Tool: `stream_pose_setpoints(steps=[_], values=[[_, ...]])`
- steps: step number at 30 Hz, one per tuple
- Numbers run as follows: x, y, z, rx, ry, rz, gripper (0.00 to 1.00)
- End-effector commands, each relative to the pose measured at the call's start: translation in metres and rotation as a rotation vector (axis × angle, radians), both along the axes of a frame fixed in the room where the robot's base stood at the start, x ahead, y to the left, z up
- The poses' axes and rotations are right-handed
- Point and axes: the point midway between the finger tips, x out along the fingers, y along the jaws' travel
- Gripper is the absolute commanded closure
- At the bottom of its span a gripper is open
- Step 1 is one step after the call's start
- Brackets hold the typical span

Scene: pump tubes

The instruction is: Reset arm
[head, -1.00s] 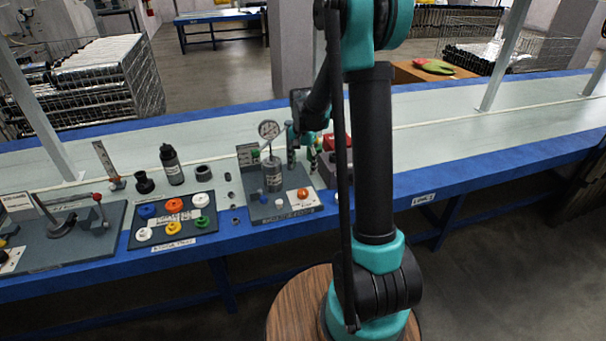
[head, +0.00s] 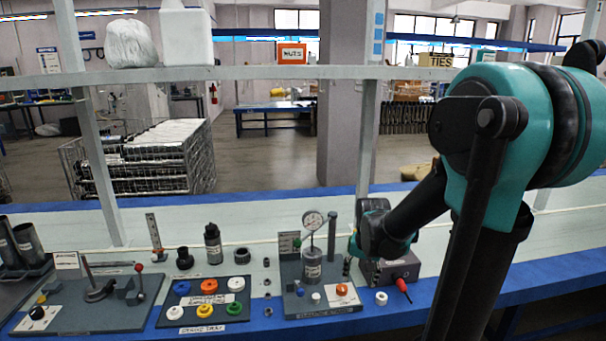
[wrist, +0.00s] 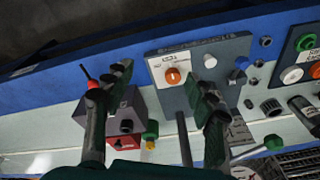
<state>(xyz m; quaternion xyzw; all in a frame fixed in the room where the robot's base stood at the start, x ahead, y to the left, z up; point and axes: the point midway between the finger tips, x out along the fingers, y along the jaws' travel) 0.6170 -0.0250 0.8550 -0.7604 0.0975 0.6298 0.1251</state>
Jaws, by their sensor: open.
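My gripper (wrist: 164,92) is open and empty in the wrist view, its two dark fingers spread apart above the bench. Between and beyond the fingers is a grey test fixture (wrist: 208,62) with an orange knob (wrist: 173,76) and a white knob (wrist: 210,61). A dark red-and-grey box (wrist: 133,118) lies partly behind the left finger. In the head view my arm reaches in from the right, and its wrist end hangs beside the fixture (head: 318,299) and its pressure gauge (head: 313,221).
Left of the fixture is a tray (head: 205,303) of coloured caps, with a black bottle (head: 213,244) behind it. A lever fixture (head: 90,305) stands further left. White posts and a shelf (head: 250,74) cross above the bench. The bench surface right of the box is mostly clear.

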Motion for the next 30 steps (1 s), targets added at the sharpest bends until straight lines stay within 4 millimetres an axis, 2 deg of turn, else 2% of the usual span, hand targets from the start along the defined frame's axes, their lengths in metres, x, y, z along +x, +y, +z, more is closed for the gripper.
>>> stream_pose_setpoints(steps=[1,6,12,18,30], values=[[-0.018,-0.003,0.000,-0.006,-0.020,0.030,0.44],[-0.069,-0.009,-0.006,-0.037,-0.091,0.150,0.44],[-0.112,-0.014,-0.019,-0.075,-0.155,0.257,0.44],[-0.127,-0.015,-0.025,-0.093,-0.181,0.300,0.44],[-0.127,-0.016,-0.025,-0.093,-0.181,0.301,0.44]])
